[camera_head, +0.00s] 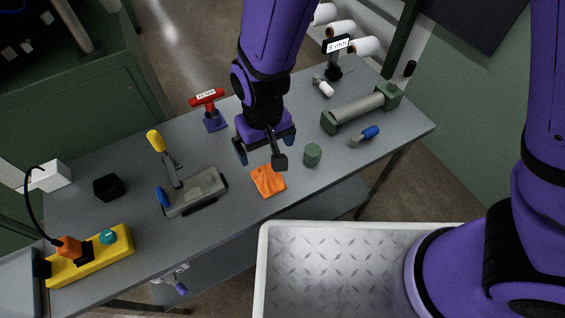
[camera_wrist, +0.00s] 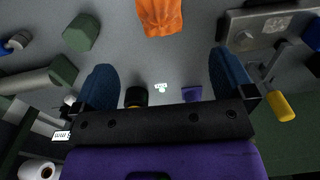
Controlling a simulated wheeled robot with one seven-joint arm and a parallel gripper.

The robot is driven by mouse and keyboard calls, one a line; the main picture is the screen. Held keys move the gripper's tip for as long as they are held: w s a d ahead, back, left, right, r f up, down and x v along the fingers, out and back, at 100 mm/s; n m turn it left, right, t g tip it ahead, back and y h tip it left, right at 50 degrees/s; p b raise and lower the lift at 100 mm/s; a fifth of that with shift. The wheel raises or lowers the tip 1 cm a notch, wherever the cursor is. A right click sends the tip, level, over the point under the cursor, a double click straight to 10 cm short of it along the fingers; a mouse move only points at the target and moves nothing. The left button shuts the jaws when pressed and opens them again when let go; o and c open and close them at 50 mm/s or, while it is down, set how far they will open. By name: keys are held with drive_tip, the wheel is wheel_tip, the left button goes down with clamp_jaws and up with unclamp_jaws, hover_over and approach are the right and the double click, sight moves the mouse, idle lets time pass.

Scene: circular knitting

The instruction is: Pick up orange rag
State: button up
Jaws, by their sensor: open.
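The orange rag (camera_head: 268,181) lies crumpled on the grey bench near its front edge. It also shows at the top of the wrist view (camera_wrist: 160,17), where the frame cuts it off. My gripper (camera_head: 266,153) is above the bench, a little behind the rag in the head view. In the wrist view my gripper (camera_wrist: 166,82) shows two blue fingers spread wide with nothing between them. The rag lies beyond the fingertips and apart from them.
A green cylinder (camera_head: 312,155) stands just right of the rag. A grey clamp plate (camera_head: 194,193) lies to its left. A red-handled tool (camera_head: 208,107) stands behind. A green-ended roller (camera_head: 361,108) and a blue-handled tool (camera_head: 365,134) lie right. A yellow control box (camera_head: 90,256) sits front left.

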sight(267, 170)
drive_tip(key=shift+f, duration=0.8)
wheel_tip(267, 170, down, 5)
drive_tip(key=shift+r, duration=0.1)
drive_tip(key=shift+s+f, duration=0.2)
drive_tip(key=shift+f, duration=2.55)
drive_tip(key=c, duration=1)
drive_tip(key=shift+r, duration=0.2)
